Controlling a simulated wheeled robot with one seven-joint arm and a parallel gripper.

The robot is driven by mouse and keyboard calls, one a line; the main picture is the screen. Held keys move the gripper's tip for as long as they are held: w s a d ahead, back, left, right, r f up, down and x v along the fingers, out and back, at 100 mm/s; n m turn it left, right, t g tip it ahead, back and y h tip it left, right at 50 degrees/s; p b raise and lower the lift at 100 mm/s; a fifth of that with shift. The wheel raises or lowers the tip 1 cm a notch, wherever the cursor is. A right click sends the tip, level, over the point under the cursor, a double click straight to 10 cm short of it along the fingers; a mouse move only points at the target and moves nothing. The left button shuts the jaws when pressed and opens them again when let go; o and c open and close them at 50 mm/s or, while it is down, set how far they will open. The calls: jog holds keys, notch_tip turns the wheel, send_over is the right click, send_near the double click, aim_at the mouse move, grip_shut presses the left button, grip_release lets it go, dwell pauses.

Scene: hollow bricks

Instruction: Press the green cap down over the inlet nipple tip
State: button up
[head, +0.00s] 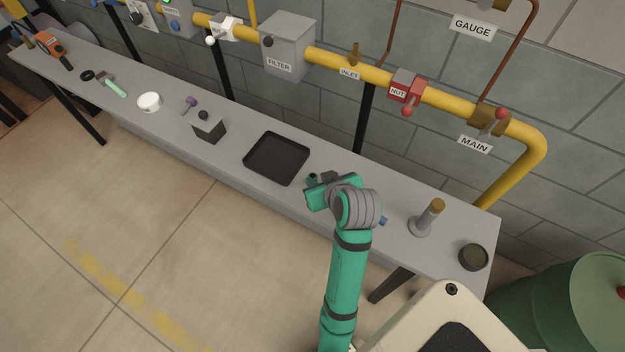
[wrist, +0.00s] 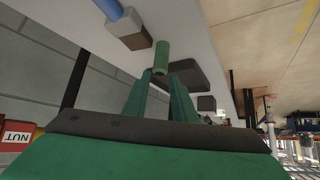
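The green cap (wrist: 161,57) is a small upright green cylinder in the wrist view, at the tips of my gripper's green fingers (wrist: 161,76). The fingers flank its near end; whether they touch it I cannot tell. In the head view my gripper (head: 316,186) is low over the bench, right of the black tray, and the cap (head: 312,177) shows only as a small dark shape beside it. The inlet nipple (head: 354,54) is a brass piece upright on the yellow pipe above the INLET label, its tip bare and well apart from my gripper.
The black tray (head: 277,158) lies just left of my gripper. The red NUT fitting (head: 405,87) and grey FILTER box (head: 288,46) flank the inlet. A blue-handled block (wrist: 130,35) sits near the cap.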

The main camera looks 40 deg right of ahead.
jog(key=x, duration=1)
jog(key=shift+f, duration=0.1)
jog(key=shift+c, duration=0.3)
grip_shut()
